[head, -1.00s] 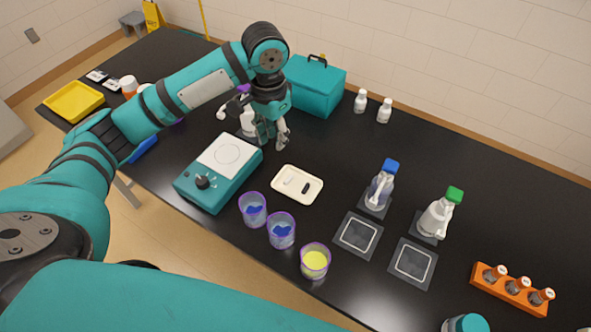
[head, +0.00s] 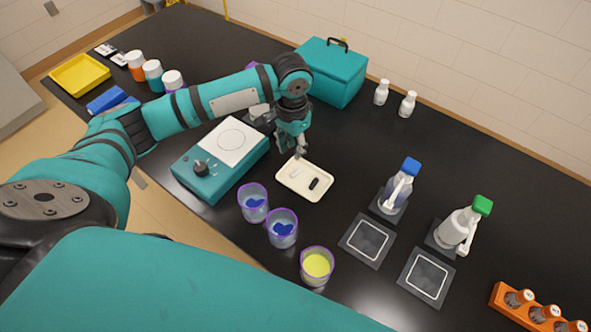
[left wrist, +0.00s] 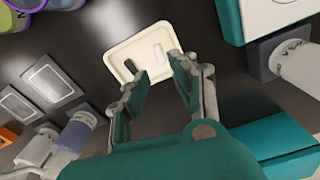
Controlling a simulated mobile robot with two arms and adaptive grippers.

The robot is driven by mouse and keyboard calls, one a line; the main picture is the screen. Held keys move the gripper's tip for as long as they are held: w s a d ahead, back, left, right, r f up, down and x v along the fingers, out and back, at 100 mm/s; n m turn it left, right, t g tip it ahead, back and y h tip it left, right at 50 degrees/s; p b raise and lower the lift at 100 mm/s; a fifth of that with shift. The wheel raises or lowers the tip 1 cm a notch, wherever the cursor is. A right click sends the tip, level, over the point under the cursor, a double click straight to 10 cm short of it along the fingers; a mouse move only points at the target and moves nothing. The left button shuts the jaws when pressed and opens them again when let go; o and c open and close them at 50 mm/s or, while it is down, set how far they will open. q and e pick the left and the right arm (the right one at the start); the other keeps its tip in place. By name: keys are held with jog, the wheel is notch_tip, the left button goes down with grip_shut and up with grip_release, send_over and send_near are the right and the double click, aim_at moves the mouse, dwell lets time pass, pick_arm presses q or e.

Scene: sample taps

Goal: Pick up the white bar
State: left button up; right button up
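The white bar (head: 295,173) lies in a small cream tray (head: 313,197) on the black table, beside a black bar (head: 314,184). In the left wrist view the white bar (left wrist: 160,53) shows just beyond my fingertips, and the black bar (left wrist: 131,67) lies to its left. My left gripper (head: 291,152) is above the tray's far left edge, tilted downward. In the left wrist view its two fingers (left wrist: 157,70) are apart with nothing between them. My right gripper is not in view.
A teal hot plate (head: 220,160) stands left of the tray. Several purple-rimmed cups, one holding yellow liquid (head: 317,265), stand in front. A teal box (head: 331,72) is behind. Two spray bottles (head: 397,187) and dark square pads (head: 367,240) are to the right.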

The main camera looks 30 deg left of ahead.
pick_arm(q)
send_over(297, 171)
jog(key=f, duration=0.4)
jog(key=shift+s+a+f+p, duration=0.2)
jog(key=shift+a+f+p, duration=0.1)
jog(key=shift+f+p, duration=0.1)
jog(key=f, duration=0.1)
jog(key=f+p, duration=0.1)
jog(key=f, duration=0.2)
jog(key=shift+w+d+f+p, duration=0.2)
jog(key=shift+d+f+p, duration=0.1)
jog(key=shift+f, duration=0.35)
jog(key=c, duration=0.5)
